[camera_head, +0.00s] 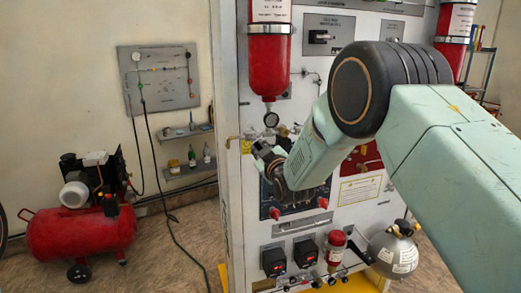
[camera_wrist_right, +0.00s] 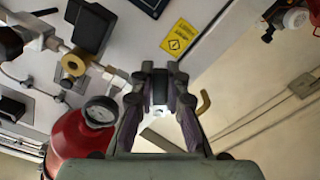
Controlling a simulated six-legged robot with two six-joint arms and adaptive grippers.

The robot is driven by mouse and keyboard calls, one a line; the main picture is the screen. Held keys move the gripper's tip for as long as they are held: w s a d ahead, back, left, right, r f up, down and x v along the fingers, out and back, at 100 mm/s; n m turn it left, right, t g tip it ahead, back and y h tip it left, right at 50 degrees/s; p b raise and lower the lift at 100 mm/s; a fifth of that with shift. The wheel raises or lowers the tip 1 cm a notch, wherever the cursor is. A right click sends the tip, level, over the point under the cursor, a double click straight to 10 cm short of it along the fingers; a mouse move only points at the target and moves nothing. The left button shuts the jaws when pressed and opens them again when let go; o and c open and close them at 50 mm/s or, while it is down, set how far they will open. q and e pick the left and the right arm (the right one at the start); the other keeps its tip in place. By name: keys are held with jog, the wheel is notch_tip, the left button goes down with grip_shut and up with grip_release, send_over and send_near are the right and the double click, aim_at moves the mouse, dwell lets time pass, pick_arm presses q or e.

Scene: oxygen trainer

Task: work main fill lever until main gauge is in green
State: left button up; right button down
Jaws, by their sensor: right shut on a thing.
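My right gripper (camera_head: 262,150) reaches in from the right to the front of the tall panel, just below a small round gauge (camera_head: 271,119) under a red cylinder (camera_head: 269,60). In the right wrist view my right gripper (camera_wrist_right: 160,90) is shut on a small pale part, which I take to be the main fill lever. A yellow hooked end (camera_wrist_right: 204,102) shows just beyond the right finger. The gauge (camera_wrist_right: 100,112) is tilted at left beside the red cylinder (camera_wrist_right: 75,145). Its needle and colour zones are too small to read. My left gripper is out of view.
A yellow label (camera_wrist_right: 180,38) is on the panel near the fingers. Pipe fittings with a brass ring (camera_wrist_right: 75,64) lie to the left. A red compressor (camera_head: 82,232) stands on the floor at left. Open floor lies between it and the panel.

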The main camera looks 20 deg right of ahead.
jog(key=m+b, duration=0.1)
jog(key=a+m, duration=0.1)
jog(key=m, duration=0.1)
jog(key=shift+b, duration=0.4)
jog(key=m, duration=0.2)
jog(key=a+m+b, duration=0.1)
jog(key=shift+a+m, duration=0.1)
jog(key=shift+m, duration=0.3)
jog(key=shift+r, duration=0.15)
jog(key=c, duration=1.7)
grip_release()
jog(key=o, duration=0.4)
jog(key=shift+s+a, duration=0.1)
jog(key=shift+f, duration=0.3)
jog(key=shift+f, duration=0.1)
